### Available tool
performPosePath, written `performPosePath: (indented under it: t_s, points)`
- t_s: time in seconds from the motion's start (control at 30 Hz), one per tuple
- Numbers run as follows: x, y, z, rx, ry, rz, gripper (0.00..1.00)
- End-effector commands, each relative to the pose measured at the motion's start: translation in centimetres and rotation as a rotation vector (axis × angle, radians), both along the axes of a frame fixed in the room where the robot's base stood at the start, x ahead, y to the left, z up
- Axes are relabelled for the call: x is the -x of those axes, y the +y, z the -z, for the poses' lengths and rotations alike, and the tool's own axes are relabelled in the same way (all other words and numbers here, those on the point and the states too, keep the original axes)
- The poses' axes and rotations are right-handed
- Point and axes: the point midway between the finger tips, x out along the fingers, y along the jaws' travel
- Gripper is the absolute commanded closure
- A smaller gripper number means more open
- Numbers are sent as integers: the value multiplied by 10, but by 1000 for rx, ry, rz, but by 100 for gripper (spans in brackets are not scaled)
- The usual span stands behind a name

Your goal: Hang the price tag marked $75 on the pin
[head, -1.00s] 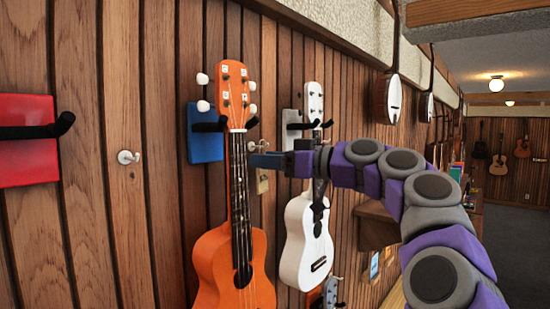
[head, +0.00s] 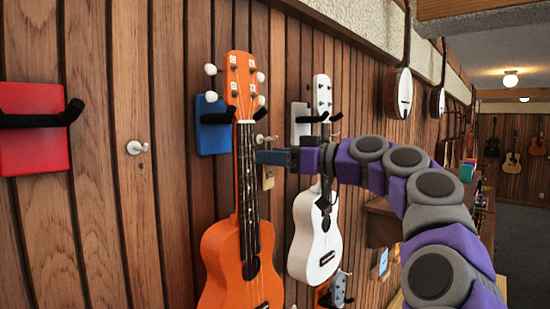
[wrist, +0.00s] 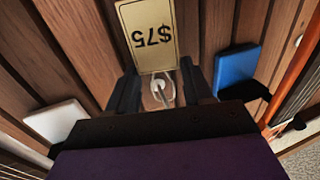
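The cream price tag marked $75 (wrist: 150,38) hangs upright against the wooden wall, upside down in the wrist view. It also shows in the head view (head: 268,177), between the orange and white ukuleles. The white pin (wrist: 163,90) is at the tag's top edge, and it also shows in the head view (head: 265,139). I cannot clearly see whether the tag's hole is around the pin. My gripper (wrist: 160,96) has its dark fingers apart, either side of the pin and close to the tag's top. It shows at the pin in the head view (head: 264,157).
An orange ukulele (head: 241,250) hangs on a blue mount (head: 212,138), left of my gripper. A white ukulele (head: 308,245) hangs just right, near my forearm.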

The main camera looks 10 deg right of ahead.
Motion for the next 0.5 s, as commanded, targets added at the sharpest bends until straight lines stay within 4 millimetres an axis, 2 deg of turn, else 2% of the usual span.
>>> performPosePath:
  t_s: [0.03,0.27,0.5]
  points:
    - [0,0,0,0,0,0,44]
    - [0,0,0,0,0,0,23]
    - [0,-1,0,0,0,1,23]
